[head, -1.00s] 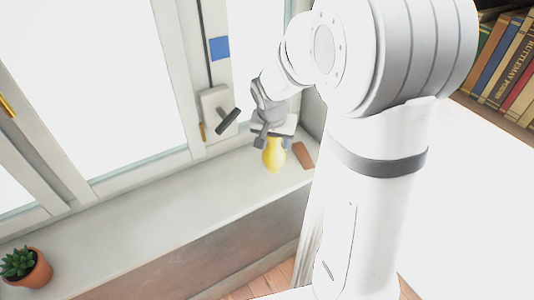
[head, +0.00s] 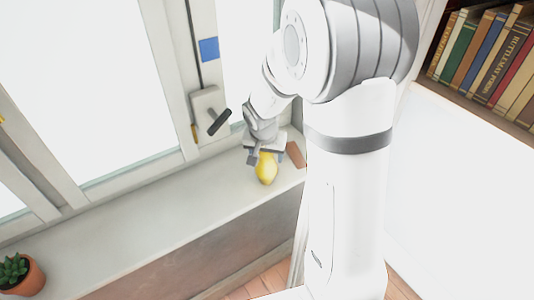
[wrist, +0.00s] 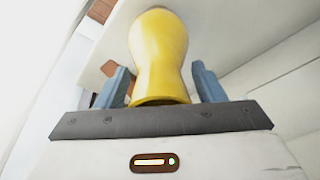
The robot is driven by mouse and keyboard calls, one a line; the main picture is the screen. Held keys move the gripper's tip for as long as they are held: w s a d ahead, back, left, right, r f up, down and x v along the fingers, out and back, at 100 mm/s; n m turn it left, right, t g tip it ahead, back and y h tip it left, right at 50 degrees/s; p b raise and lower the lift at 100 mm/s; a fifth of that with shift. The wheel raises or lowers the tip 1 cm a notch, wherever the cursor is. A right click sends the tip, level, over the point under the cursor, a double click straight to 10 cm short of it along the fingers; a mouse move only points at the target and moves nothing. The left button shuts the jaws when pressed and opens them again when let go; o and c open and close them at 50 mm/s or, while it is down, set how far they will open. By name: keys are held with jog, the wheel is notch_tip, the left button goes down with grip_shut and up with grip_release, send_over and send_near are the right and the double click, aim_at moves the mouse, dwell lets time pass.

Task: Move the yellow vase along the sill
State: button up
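The yellow vase (head: 266,170) hangs at my gripper (head: 266,154) over the right part of the pale window sill (head: 150,215), near its front edge. In the wrist view the vase (wrist: 160,50) stands between the two blue-grey fingers of my gripper (wrist: 162,84), its flared rim towards the palm. The vase looks slightly tilted in the head view. Its base is turned away in the wrist view, and I cannot tell its height above the sill.
A brown block (head: 296,154) lies on the sill just right of the vase. A window handle (head: 220,122) juts out behind my gripper. A potted succulent (head: 22,275) stands at the sill's far left. The sill between is bare. Books (head: 490,55) fill a shelf at upper right.

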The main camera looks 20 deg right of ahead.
aim_at(264, 171)
jog(key=shift+o, duration=0.5)
jog(key=shift+r, duration=0.1)
jog(key=shift+r, duration=0.2)
jog(key=v, duration=1.1)
jog(key=s+r+n+y, duration=0.1)
jog(key=s+n, duration=0.4)
jog(key=s, duration=1.4)
jog(key=shift+d+r+y, duration=0.3)
jog(key=shift+d+r, duration=0.05)
jog(key=shift+r, duration=0.3)
jog(key=shift+c, duration=0.5)
